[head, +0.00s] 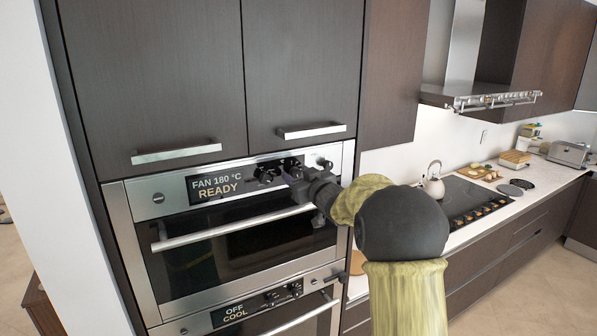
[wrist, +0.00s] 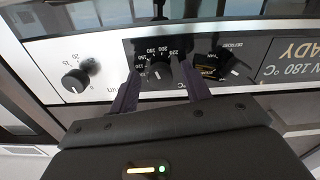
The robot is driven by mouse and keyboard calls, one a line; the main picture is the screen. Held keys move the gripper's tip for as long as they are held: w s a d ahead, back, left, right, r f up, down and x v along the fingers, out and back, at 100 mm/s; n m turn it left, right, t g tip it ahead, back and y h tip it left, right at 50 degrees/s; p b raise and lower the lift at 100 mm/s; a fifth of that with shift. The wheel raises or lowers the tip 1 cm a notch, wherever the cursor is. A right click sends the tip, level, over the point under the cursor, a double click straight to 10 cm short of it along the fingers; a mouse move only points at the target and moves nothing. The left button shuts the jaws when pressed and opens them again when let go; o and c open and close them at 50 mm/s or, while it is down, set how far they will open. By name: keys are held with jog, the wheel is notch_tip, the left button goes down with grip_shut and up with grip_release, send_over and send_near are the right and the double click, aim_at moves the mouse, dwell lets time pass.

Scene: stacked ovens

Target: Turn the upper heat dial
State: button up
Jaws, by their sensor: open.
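The upper oven's panel (head: 165,196) has a display (head: 214,185) reading "FAN 180 °C READY" and a row of black dials to its right. The upper heat dial (wrist: 158,74) is the middle one in the wrist view, with temperature numbers around it; that view is upside down. My gripper (wrist: 160,78) is open, with one dark finger on each side of this dial. I cannot tell whether the fingers touch it. In the head view my gripper (head: 291,177) is at the panel and partly hides the dials.
A function dial (wrist: 234,68) and a minute dial (wrist: 76,80) flank the heat dial. The upper oven's handle bar (head: 230,228) juts out below my gripper. A lower oven with display "OFF COOL" (head: 234,314) is beneath. A counter with a hob (head: 470,200) stands at right.

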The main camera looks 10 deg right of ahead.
jog(key=shift+c, duration=0.2)
jog(key=c, duration=1)
jog(key=shift+o, duration=0.2)
